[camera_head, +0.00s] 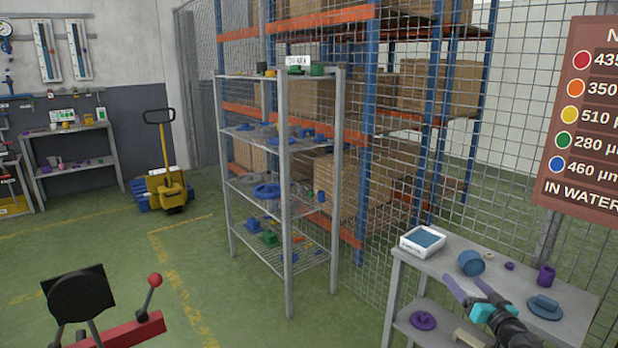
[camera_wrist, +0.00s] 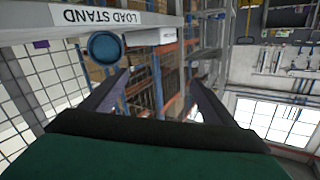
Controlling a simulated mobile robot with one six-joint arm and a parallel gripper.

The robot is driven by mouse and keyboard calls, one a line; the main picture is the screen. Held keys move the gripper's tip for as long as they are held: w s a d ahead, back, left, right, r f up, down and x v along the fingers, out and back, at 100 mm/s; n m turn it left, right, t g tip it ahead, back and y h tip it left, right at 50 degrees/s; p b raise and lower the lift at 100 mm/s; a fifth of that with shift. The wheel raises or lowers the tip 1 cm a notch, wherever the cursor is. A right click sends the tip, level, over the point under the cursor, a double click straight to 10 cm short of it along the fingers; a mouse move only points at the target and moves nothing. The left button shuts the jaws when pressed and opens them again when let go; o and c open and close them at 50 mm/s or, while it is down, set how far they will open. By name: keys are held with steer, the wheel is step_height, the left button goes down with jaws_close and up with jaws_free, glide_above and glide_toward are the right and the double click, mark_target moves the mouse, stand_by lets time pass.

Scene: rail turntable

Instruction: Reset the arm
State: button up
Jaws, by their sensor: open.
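My gripper (camera_head: 465,284) is over the grey table at the lower right of the head view. Its two long purple-grey fingers are apart, with nothing held between them. A blue cylinder (camera_head: 471,262) lies on the table just beyond the fingertips; whether they touch it I cannot tell. In the wrist view, which looks upside down, my gripper (camera_wrist: 160,77) has its fingers spread wide. The round end of the blue cylinder (camera_wrist: 104,47) shows there near the left fingertip. No other object is named by the task.
The table (camera_head: 440,262) also bears a white tray (camera_head: 422,250), a purple cup (camera_head: 546,275) and a blue lidded piece (camera_head: 544,307). Mesh fencing stands close behind. A wire shelf (camera_head: 287,200) stands left. Green floor (camera_head: 120,250) is open further left.

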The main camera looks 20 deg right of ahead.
steer(key=w+a+f+n+g+y, duration=0.1)
steer(key=w+a+f+y, duration=0.1)
steer(key=w+a+f, duration=0.45)
steer(key=w+a+f+n+y, duration=0.2)
steer(key=a+f+y, duration=0.1)
steer(key=a, duration=0.6)
steer(key=w+a+f+n+g+y, duration=0.1)
steer(key=w+a+f+y, duration=0.1)
steer(key=w+a+f, duration=0.4)
steer(key=s+a+f+n+g+y, duration=0.25)
steer(key=a+f, duration=0.55)
steer(key=a, duration=0.5)
steer(key=s+a+f+n+g+y, duration=0.2)
steer(key=a+f+g, duration=0.35)
steer(key=a, duration=0.85)
steer(key=s+a+f+n+g+h, duration=0.1)
steer(key=s+a+f+g, duration=0.3)
steer(key=s+a+f, duration=0.45)
steer(key=s+a+f+n+g, duration=0.1)
steer(key=s+a+f+g, duration=0.4)
steer(key=s+f, duration=0.55)
steer(key=s+d+f+m+g+h, duration=0.1)
steer(key=s+d+m+h, duration=0.1)
steer(key=s, duration=0.4)
steer(key=s+d+f+m+g+h, duration=0.1)
steer(key=s+d+m+g+h, duration=0.1)
steer(key=s+d, duration=0.4)
steer(key=shift+s+d+f+m+h+b, duration=0.15)
steer(key=shift+s+d+m+h+b, duration=0.4)
steer(key=shift+h, duration=0.6)
